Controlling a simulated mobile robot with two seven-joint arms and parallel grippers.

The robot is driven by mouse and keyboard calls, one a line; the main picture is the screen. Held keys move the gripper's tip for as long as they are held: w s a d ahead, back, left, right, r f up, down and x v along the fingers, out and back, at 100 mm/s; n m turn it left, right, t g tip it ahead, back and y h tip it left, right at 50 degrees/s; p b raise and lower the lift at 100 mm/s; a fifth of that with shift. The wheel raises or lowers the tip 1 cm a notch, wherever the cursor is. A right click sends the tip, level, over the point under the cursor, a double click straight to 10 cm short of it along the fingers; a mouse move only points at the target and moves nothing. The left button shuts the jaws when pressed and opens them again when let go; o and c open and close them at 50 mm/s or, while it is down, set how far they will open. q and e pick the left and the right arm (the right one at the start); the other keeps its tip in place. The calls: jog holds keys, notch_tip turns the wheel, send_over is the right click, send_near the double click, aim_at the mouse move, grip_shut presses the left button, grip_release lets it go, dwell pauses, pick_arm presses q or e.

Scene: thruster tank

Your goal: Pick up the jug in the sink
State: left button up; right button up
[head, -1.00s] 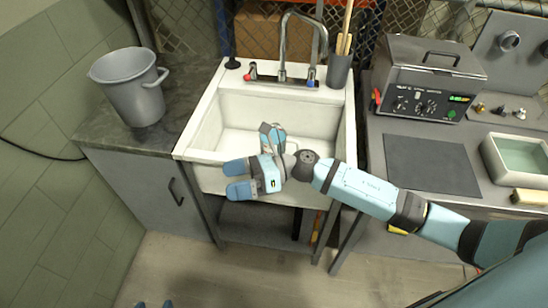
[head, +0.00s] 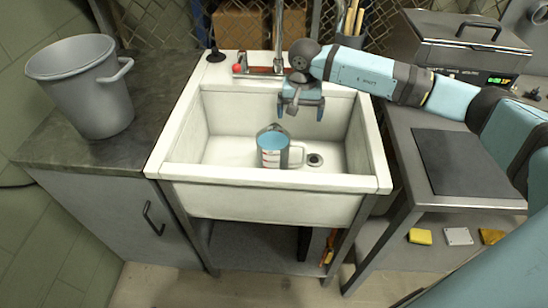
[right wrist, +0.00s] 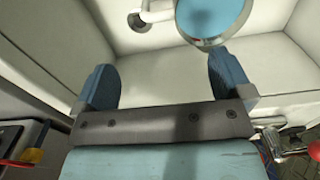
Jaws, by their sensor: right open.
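My right gripper (head: 301,112) is open and empty, pointing down above the back right part of the sink, apart from the jug. In the right wrist view its two blue fingers (right wrist: 165,82) are spread. The jug's round rim (right wrist: 213,22) shows at the top edge there, partly cut off, beyond the fingers. My left gripper is not in view.
A faucet (head: 279,38) rises at the back of the sink, close to my right gripper. A grey bucket (head: 88,95) stands on the left counter. A dark mat (head: 455,160) lies on the right bench. The sink's left side is clear.

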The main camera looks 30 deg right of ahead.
aim_at(297, 144)
jog(key=f, duration=0.7)
jog(key=shift+s+f, duration=0.15)
jog(key=shift+s, duration=0.05)
jog(key=shift+w+f+b, duration=0.15)
jog(key=shift+f+b, duration=0.25)
jog(key=shift+f, duration=2.55)
jog(key=c, duration=1.7)
jog(key=shift+r, duration=0.15)
grip_shut()
jog(key=shift+r, duration=0.1)
